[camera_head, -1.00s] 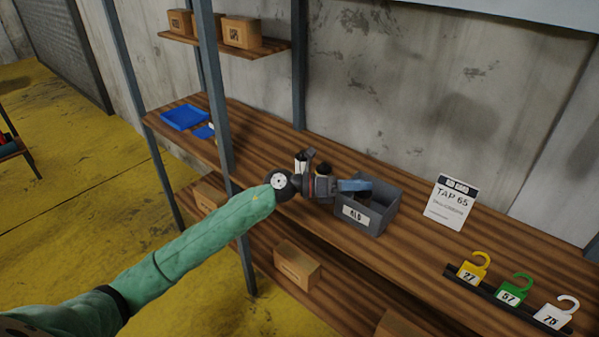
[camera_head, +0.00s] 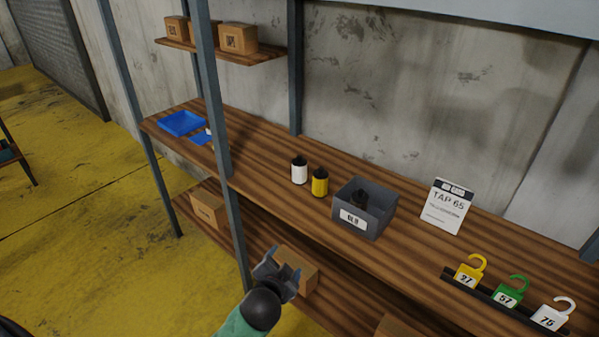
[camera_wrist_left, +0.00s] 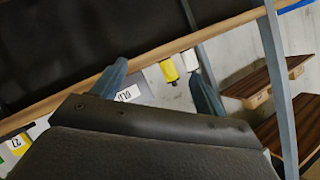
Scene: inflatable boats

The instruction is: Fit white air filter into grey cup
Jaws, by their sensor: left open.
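The white air filter (camera_head: 299,172), a small white cylinder with a black top, stands upright on the wooden shelf. It also shows in the left wrist view (camera_wrist_left: 189,60). The grey cup (camera_head: 346,203) looks like an open square bin with a white label, right of the filter. A dark object (camera_head: 360,198) sits inside it. My left gripper (camera_head: 281,267) is open and empty, low in front of the shelf edge and apart from the filter and cup. In the left wrist view its fingers (camera_wrist_left: 160,80) are spread. My right gripper is not in view.
A yellow cylinder (camera_head: 320,184) stands between the white filter and the cup. A grey shelf post (camera_head: 222,130) rises to the left. A sign (camera_head: 447,206) and several numbered padlocks (camera_head: 508,293) are to the right. A blue tray (camera_head: 182,123) lies far left. A cardboard box (camera_head: 296,268) is below.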

